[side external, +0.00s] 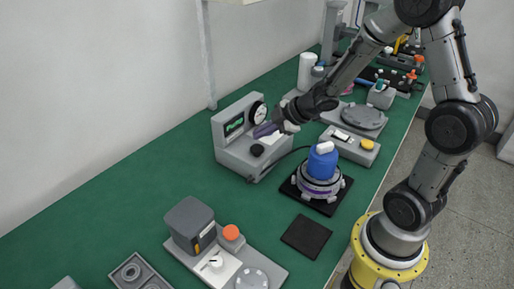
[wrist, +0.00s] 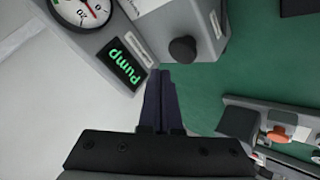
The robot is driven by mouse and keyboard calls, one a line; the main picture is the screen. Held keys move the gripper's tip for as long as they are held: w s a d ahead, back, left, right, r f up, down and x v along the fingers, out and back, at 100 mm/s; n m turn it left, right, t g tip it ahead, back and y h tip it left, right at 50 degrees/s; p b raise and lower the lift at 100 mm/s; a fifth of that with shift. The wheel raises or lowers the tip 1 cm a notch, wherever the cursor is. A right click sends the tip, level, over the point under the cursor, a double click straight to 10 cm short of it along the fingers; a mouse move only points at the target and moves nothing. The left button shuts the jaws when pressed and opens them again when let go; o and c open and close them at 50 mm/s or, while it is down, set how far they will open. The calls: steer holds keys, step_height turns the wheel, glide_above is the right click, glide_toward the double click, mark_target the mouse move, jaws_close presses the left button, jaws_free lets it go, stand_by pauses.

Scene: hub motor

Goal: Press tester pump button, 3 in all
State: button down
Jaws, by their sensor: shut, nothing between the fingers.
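The grey tester (side external: 232,158) stands near the wall in the side external view, with a round gauge (side external: 257,113) and a green-lit "Pump" panel (side external: 234,125). A black round knob or button (side external: 257,150) sits on its lower front. My gripper (side external: 262,131) is over the tester's front, its dark purple fingers shut and empty. In the wrist view the fingertips (wrist: 160,72) lie between the "pump" panel (wrist: 125,67) and the black knob (wrist: 183,50). I cannot tell whether the fingers touch the tester.
A hub motor (side external: 318,185) with a blue cap stands on a black mat, with a cable running to the tester. A box with a yellow button (side external: 367,144) is behind it. A fixture with an orange knob (side external: 231,232) is at the front. Green bench (side external: 130,195) at left is clear.

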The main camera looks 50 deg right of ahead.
mark_target(257, 147)
steer(key=shift+f, duration=0.8)
steer(key=shift+f, duration=0.1)
stand_by(1.4)
steer(key=shift+f, duration=0.3)
steer(key=shift+f, duration=1.05)
stand_by(1.3)
steer(key=shift+r, duration=1.45)
steer(key=shift+r, duration=2.5)
